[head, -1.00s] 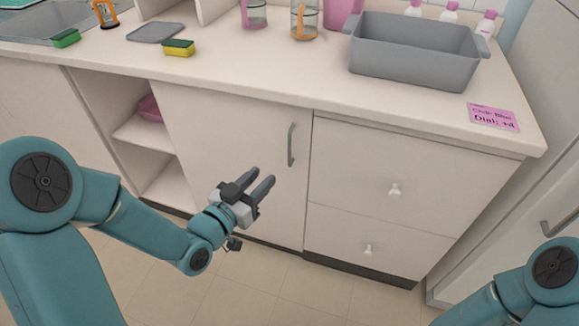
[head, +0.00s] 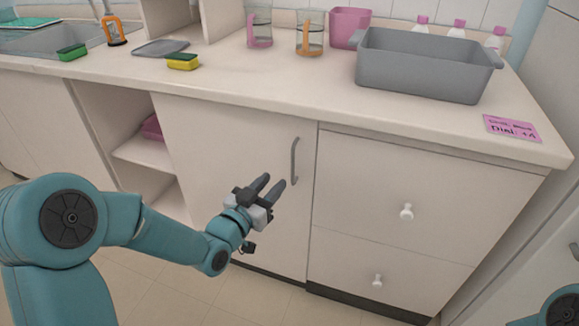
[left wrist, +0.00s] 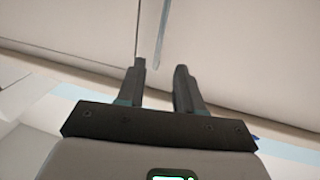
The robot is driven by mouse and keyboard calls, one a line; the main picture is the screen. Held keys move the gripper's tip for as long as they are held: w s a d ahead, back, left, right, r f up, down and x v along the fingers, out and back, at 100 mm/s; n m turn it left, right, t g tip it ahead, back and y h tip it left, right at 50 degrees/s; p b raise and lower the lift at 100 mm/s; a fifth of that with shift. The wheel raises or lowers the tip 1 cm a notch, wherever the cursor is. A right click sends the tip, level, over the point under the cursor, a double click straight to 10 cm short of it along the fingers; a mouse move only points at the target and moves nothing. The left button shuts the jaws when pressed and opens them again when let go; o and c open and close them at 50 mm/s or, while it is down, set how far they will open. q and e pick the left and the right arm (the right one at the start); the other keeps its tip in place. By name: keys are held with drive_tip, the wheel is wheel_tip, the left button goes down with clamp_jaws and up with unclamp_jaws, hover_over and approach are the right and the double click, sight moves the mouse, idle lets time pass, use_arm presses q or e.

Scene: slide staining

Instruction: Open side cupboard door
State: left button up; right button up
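The cupboard door (head: 220,160) is a flat white panel under the counter, between open shelves and a drawer unit. It is closed. Its grey vertical bar handle (head: 295,160) is near its right edge. My left gripper (head: 273,184) is in front of the door, a little left of and below the handle, apart from it. Its two dark fingers are parted and empty. In the left wrist view the fingers (left wrist: 160,72) point at the door front, and the handle (left wrist: 162,35) shows beyond the gap between them. My right gripper is not in view.
Drawers with white knobs (head: 406,212) are right of the door. The counter (head: 300,98) above holds a grey basin (head: 425,75), jugs, a sponge (head: 182,62) and a pink note (head: 511,129). Open shelves (head: 145,152) are to the left. The tiled floor in front is clear.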

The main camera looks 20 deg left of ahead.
sight(292, 163)
use_arm(q)
drive_tip(key=x, duration=0.8)
drive_tip(key=shift+w+d, duration=0.1)
drive_tip(key=shift+w, duration=0.15)
clamp_jaws()
idle(1.0)
